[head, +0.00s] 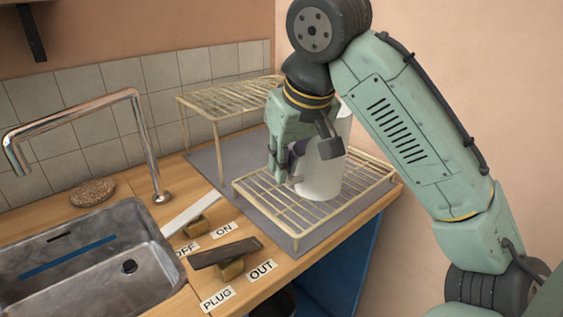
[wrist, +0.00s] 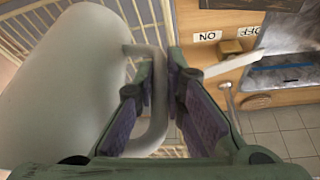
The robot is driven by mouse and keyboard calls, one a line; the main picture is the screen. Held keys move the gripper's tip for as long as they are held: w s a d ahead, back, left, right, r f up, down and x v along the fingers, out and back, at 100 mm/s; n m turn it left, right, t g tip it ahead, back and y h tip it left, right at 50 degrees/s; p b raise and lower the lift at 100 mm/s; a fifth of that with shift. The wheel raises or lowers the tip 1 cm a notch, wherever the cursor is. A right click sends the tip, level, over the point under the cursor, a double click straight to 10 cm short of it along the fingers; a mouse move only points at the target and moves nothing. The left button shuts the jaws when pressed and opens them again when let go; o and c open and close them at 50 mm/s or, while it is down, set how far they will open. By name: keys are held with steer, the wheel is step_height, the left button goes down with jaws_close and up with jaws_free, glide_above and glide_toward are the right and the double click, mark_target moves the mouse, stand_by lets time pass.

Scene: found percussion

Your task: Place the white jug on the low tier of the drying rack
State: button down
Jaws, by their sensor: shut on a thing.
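The white jug (head: 323,172) stands upright at the low tier (head: 262,196) of the drying rack, partly hidden behind my arm in the head view. From these views I cannot tell whether its base touches the wires. In the wrist view the jug's body (wrist: 62,85) fills the left side, and its handle (wrist: 158,105) runs between my fingers. My gripper (head: 284,172) is shut on the handle; its two dark pads show on either side of it in the wrist view (wrist: 160,95). The rack's high tier (head: 215,97) stands behind, to the left, and looks empty.
A grey mat (head: 205,160) lies under the rack. A steel sink (head: 90,260) with a tall tap (head: 150,140) is at left. A white lever (head: 190,214) and a dark lever (head: 226,252) sit between sink and rack, with labels. A brown sponge (head: 92,192) lies behind the sink.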

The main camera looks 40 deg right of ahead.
steer(key=shift+w+d+f+p, duration=0.15)
steer(key=shift+w+d+f, duration=0.15)
steer(key=shift+w+f, duration=0.35)
steer(key=shift+w+d+f+p, duration=0.2)
steer(key=shift+w+d+f, duration=0.05)
steer(key=shift+w+f, duration=0.4)
steer(key=shift+w+d+f+p, duration=0.15)
steer(key=shift+w+d+f, duration=0.15)
steer(key=shift+w+f, duration=0.35)
steer(key=shift+f, duration=0.1)
steer(key=c, duration=1.7)
jaws_free()
steer(key=shift+o, duration=0.2)
steer(key=v, duration=1.2)
steer(key=shift+b, duration=0.35)
steer(key=shift+s, duration=0.1)
